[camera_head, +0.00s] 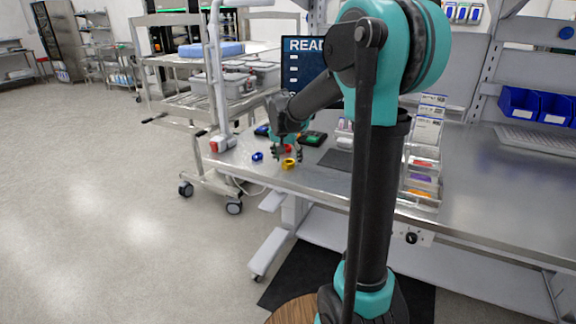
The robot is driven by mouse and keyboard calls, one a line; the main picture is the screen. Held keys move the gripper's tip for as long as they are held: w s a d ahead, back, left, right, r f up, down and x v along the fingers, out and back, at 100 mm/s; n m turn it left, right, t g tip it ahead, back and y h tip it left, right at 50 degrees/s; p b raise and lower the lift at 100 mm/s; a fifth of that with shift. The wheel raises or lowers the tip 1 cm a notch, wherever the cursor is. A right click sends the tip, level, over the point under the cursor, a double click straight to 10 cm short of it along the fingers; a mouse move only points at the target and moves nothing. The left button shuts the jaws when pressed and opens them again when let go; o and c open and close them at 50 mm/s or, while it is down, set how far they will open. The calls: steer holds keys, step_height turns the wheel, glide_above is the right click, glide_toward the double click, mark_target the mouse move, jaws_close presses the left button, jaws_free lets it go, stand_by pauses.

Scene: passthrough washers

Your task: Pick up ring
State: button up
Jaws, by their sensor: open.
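A yellow ring (288,164) lies on the metal workbench near its front left edge. A small blue ring-like piece (257,156) lies to its left, and a red piece (288,149) shows just behind it, partly covered by my gripper. My gripper (287,155) is open and points down over this group. From this view its fingertips appear just behind or above the yellow ring. I cannot tell the exact height or whether it touches anything. Nothing is seen held between the fingers.
A clear organiser (422,185) with coloured contents stands farther right. A wheeled cart (180,105) with bins stands left of the bench. A monitor (303,62) is behind.

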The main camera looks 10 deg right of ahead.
steer(key=shift+w+d+f, duration=0.1)
steer(key=shift+w+f, duration=0.05)
steer(key=shift+f, duration=0.35)
steer(key=c, duration=1)
steer(key=shift+r, duration=0.1)
